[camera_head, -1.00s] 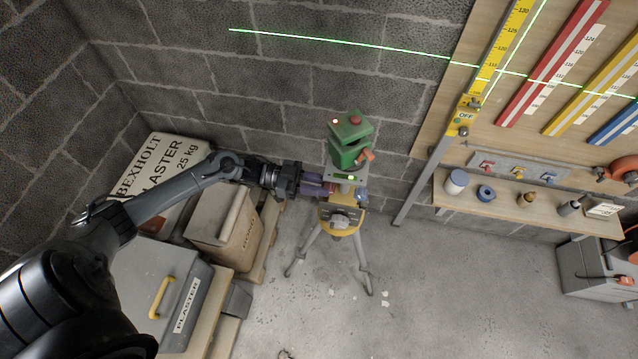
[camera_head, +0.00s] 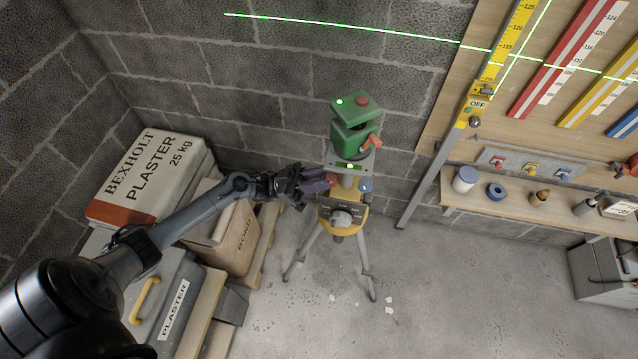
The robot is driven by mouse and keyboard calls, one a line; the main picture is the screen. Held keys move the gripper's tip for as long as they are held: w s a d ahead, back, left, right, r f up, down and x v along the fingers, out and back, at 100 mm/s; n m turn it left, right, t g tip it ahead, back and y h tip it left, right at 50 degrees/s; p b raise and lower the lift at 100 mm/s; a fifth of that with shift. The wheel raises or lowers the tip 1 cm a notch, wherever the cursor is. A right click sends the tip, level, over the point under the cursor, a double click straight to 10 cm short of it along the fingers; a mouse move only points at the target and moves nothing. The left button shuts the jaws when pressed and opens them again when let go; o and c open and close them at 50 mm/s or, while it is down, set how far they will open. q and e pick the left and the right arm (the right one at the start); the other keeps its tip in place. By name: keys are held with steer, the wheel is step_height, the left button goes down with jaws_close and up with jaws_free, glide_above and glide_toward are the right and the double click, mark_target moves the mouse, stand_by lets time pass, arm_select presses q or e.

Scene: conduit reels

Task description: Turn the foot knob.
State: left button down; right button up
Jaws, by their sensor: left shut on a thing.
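A green laser level (camera_head: 355,136) with an orange lever stands on a yellow-topped tripod (camera_head: 343,226) near the middle of the camera_head view. Under its grey base plate are a red foot knob (camera_head: 330,182) on the left and a blue foot knob (camera_head: 366,185) on the right. A bright bubble vial (camera_head: 350,166) shows on the plate. A small lamp (camera_head: 339,101) on top of the level glows green. My left gripper (camera_head: 323,182) reaches in from the left, its purple fingers shut on the red knob and partly hiding it. My right gripper is out of view.
A green laser line crosses the block wall and the yellow staff (camera_head: 507,58). A shelf (camera_head: 520,202) with small items is at right.

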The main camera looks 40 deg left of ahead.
arm_select(q)
steer(key=shift+d+f+t+h+b, duration=0.1)
steer(key=shift+f+t+h+b, duration=0.25)
steer(key=shift+t+h+b, duration=0.7)
steer(key=shift+g, duration=0.25)
steer(key=c, duration=1.2)
jaws_free()
steer(key=b+v, duration=0.2)
steer(key=v, duration=0.5)
steer(key=shift+a, duration=0.25)
